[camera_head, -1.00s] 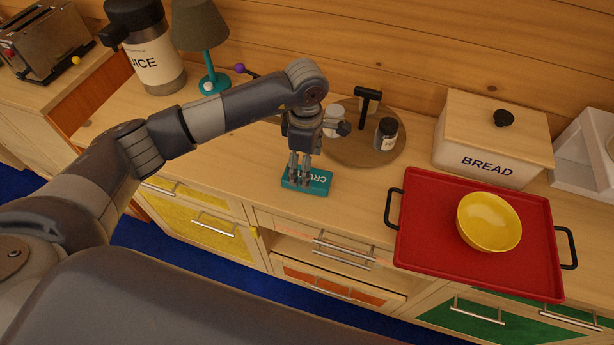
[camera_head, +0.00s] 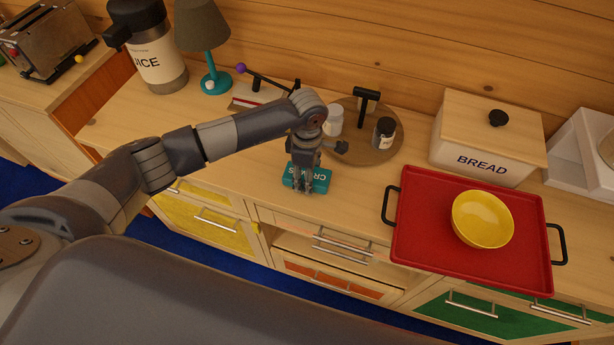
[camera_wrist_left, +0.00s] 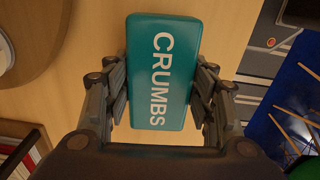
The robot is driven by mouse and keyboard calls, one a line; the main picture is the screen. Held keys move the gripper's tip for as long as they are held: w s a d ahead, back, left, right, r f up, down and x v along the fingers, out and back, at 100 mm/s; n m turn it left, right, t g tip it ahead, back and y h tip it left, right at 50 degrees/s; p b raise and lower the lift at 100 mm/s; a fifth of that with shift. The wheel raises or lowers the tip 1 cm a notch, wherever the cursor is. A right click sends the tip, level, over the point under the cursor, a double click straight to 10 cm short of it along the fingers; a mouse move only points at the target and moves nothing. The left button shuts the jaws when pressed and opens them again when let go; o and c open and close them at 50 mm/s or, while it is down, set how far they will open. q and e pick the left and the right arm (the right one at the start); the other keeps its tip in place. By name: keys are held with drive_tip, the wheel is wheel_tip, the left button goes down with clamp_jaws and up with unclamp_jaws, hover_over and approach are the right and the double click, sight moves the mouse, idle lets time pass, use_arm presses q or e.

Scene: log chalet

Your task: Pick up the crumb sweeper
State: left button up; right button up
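The crumb sweeper (camera_head: 320,181) is a small teal block with white lettering, at the counter's front edge in the head view. In the left wrist view the crumb sweeper (camera_wrist_left: 162,75) reads CRUMBS and fills the space between the fingers. My left gripper (camera_head: 304,186) reaches down over it, and it also shows in the left wrist view (camera_wrist_left: 161,95). Its fingers lie along both long sides of the block with no clear gap, so it looks shut on it. The block's underside is hidden, and I cannot tell whether it is clear of the counter. My right gripper is not in view.
A round wooden board (camera_head: 361,154) with jars and a black-handled item stands just behind. A red tray (camera_head: 420,240) with a yellow bowl (camera_head: 482,219) and a bread box (camera_head: 485,150) are to the right. A lamp (camera_head: 204,35) and juice dispenser (camera_head: 158,68) stand at left.

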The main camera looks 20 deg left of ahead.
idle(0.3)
use_arm(q)
drive_tip(key=shift+w+r+b, duration=0.1)
drive_tip(key=shift+r+b, duration=0.25)
drive_tip(key=shift+r, duration=0.1)
wheel_tip(320, 180, up, 2)
drive_tip(key=shift+r+b, duration=0.2)
drive_tip(key=shift+b, duration=0.8)
drive_tip(key=s+r+b, duration=0.1)
drive_tip(key=s+b, duration=0.3)
drive_tip(key=s, duration=1.2)
drive_tip(key=shift+a+r, duration=0.3)
drive_tip(key=shift+r, duration=0.05)
drive_tip(key=shift+s, duration=0.1)
